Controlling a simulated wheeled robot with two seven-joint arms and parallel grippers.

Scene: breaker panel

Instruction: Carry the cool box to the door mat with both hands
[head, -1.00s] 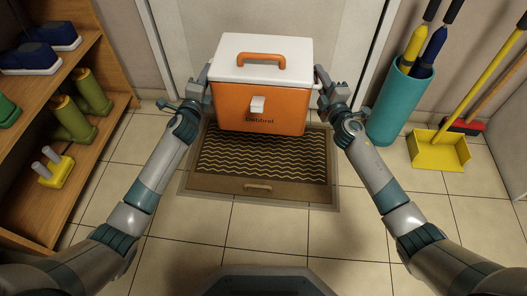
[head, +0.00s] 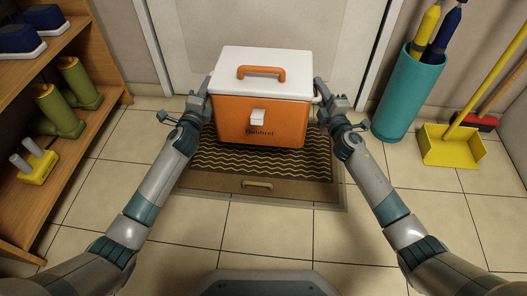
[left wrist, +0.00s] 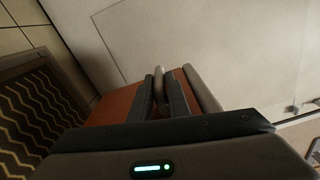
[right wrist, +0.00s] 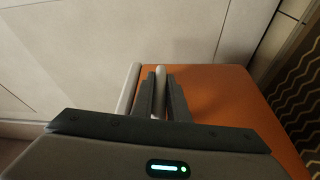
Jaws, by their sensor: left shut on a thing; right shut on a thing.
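The cool box (head: 262,115) is orange with a white lid and an orange top handle. It is upright over the rear part of the door mat (head: 262,166), which is dark with wavy yellow lines. I cannot tell whether its base touches the mat. My left gripper (head: 204,92) is at the box's left side; in the left wrist view its fingers (left wrist: 160,92) are shut on a pale side handle (left wrist: 159,78). My right gripper (head: 322,90) is at the right side; in the right wrist view its fingers (right wrist: 160,92) are shut on the other side handle (right wrist: 160,80).
A pale door (head: 270,22) stands behind the box. A wooden shelf (head: 112,88) with boots and shoes is on the left. A teal umbrella bin (head: 410,98) and a yellow dustpan (head: 450,146) stand on the right. The tiled floor in front of the mat is clear.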

